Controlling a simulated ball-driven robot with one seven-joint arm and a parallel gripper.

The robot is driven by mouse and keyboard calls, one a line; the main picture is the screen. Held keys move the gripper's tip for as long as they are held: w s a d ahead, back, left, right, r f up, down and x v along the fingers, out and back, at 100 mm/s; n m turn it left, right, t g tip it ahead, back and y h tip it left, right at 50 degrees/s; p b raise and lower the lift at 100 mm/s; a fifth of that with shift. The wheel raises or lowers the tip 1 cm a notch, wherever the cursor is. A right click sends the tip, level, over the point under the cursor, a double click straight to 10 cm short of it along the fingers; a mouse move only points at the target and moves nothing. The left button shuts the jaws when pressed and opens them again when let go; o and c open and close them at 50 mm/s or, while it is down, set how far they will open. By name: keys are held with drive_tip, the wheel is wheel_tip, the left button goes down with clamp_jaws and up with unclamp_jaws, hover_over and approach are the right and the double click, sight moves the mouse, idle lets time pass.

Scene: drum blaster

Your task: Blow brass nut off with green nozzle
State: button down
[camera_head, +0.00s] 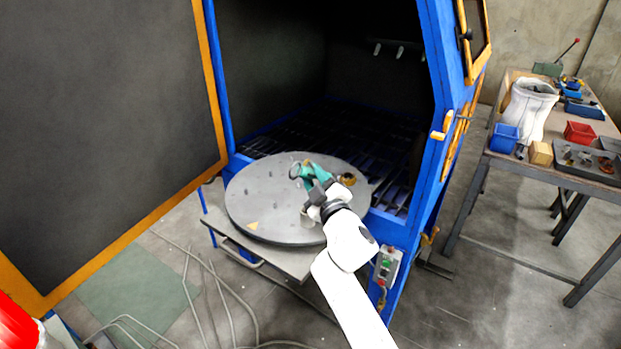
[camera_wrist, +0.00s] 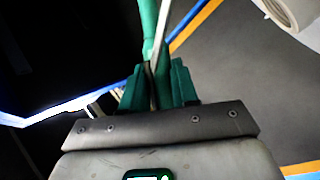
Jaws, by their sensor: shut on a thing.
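The round grey turntable (camera_head: 262,205) stands in front of the open blue cabinet. The brass nut (camera_head: 347,179) sits on its right part, just right of my gripper. My gripper (camera_head: 314,184) is over the middle of the turntable, shut on the green nozzle (camera_head: 309,169). The nozzle points up and left in the head view, not toward the nut. In the wrist view the green nozzle (camera_wrist: 149,25) rises from between the jaws, with a pale metal strip beside it. The nut cannot be made out in the wrist view.
The cabinet's slatted floor (camera_head: 385,140) lies behind the turntable. A large dark door (camera_head: 110,110) with an orange edge stands open at left. A control box (camera_head: 386,264) is on the right post. A workbench (camera_head: 560,165) with bins is at right. Hoses lie on the floor.

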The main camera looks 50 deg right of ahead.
drive_tip(key=shift+w+d, duration=0.1)
drive_tip(key=shift+d, duration=0.05)
idle(0.3)
drive_tip(key=shift+w+d, duration=0.45)
drive_tip(key=shift+w, duration=0.1)
drive_tip(key=shift+r, duration=0.15)
idle(0.4)
wheel_tip(320, 180, up, 6)
drive_tip(key=p, duration=0.6)
